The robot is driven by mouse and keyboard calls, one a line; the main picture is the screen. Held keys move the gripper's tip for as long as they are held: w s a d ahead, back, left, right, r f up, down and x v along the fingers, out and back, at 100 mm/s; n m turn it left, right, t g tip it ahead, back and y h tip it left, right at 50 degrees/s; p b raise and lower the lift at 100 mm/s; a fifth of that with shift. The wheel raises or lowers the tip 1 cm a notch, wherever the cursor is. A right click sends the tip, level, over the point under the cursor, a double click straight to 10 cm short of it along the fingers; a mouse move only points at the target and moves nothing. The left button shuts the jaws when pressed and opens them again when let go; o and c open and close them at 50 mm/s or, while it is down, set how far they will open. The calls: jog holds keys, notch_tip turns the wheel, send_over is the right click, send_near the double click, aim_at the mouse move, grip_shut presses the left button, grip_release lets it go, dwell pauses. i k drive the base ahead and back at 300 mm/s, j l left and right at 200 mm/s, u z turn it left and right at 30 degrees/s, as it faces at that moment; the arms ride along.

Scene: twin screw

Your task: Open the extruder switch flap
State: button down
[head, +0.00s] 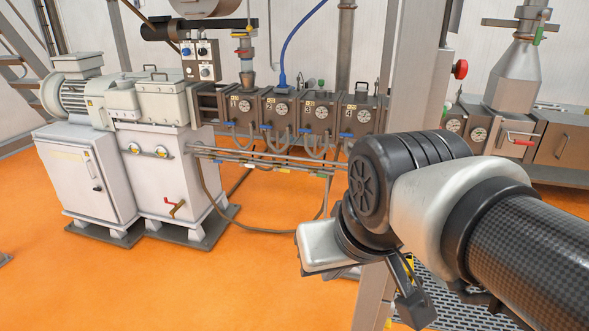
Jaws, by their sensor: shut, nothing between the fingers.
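The twin-screw extruder shows in the head view, with a row of dark barrel blocks (297,110) carrying round gauges. A small switch box (201,60) with knobs or buttons stands above its left end. I cannot tell for sure which part is the switch flap. My gripper (415,306) is at the lower right, in front of and well apart from the extruder. It points downward, is shut, and holds nothing visible. My arm hides part of the machine behind it.
A white drive unit and cabinet (85,172) stand at the left on the orange floor (150,285). A grey post (412,75) with a red button (460,69) rises at the right. A metal hopper (513,75) stands behind it. Open floor lies at the front left.

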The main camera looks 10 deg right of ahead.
aim_at(410, 276)
jog(key=l, duration=1.15)
jog(key=i+l, duration=0.1)
jog(key=l, duration=1)
jog(key=k, duration=0.25)
jog(key=i+j+z, duration=0.35)
jog(key=i+j, duration=0.05)
jog(key=j, duration=0.05)
